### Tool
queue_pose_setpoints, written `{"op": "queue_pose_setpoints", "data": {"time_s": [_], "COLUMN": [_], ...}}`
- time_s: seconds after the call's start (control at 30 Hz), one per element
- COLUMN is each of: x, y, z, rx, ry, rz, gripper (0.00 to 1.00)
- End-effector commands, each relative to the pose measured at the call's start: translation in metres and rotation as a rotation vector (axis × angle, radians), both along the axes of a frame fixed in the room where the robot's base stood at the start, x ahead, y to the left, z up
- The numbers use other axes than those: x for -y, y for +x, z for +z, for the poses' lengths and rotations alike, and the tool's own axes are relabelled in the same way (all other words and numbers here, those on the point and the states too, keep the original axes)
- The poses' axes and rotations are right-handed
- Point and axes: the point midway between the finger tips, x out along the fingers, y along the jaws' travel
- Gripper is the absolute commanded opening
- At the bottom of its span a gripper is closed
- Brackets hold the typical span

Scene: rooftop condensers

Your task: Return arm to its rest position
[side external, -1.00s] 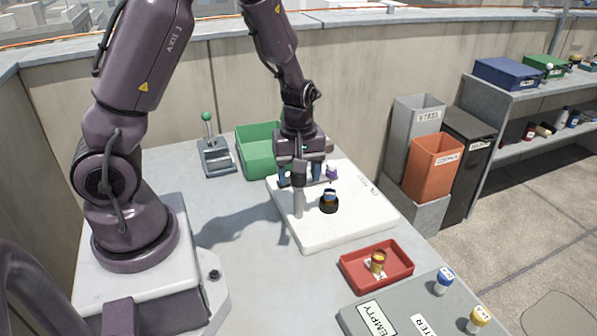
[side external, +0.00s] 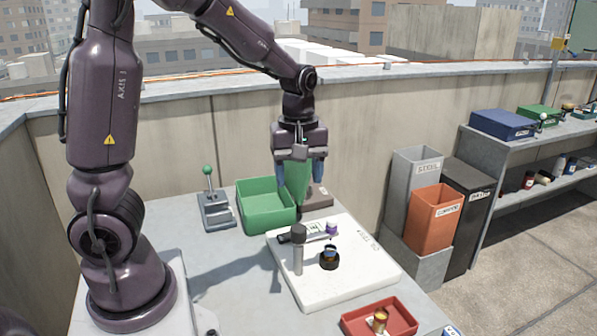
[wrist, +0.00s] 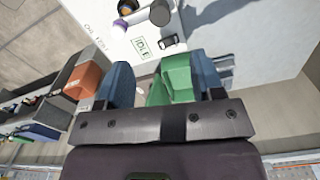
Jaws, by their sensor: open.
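My gripper (side external: 300,180) hangs above the back of the work surface, between the green bin and the white board, with its blue fingers apart. In the wrist view my gripper (wrist: 160,85) also shows both blue fingers, spread. A green piece (side external: 297,182) shows between the fingers in the side view, and a green block-like shape (wrist: 178,78) shows between them in the wrist view. I cannot tell whether it touches them. The white board (side external: 350,275) below holds a grey upright post (side external: 298,255), a dark round jar (side external: 330,260) and a purple-capped item (side external: 331,229).
A green bin (side external: 265,218) and a green-knobbed lever (side external: 213,205) stand left of the gripper. A brown block (side external: 318,198) sits just behind the board. A red tray (side external: 360,320) is in front. Bins (side external: 433,218) and a shelf (side external: 510,150) stand right. Air above the table is open.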

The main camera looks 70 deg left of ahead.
Motion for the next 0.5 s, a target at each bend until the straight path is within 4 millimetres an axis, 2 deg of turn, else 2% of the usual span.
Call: {"op": "queue_pose_setpoints", "data": {"time_s": [0.37, 0.5], "x": [-0.0001, -0.0002], "y": [0.0001, -0.0007], "z": [0.0024, 0.0015], "rx": [0.001, -0.001], "ry": [0.001, 0.002], "rz": [-0.007, -0.099], "gripper": [0.61, 0.61]}}
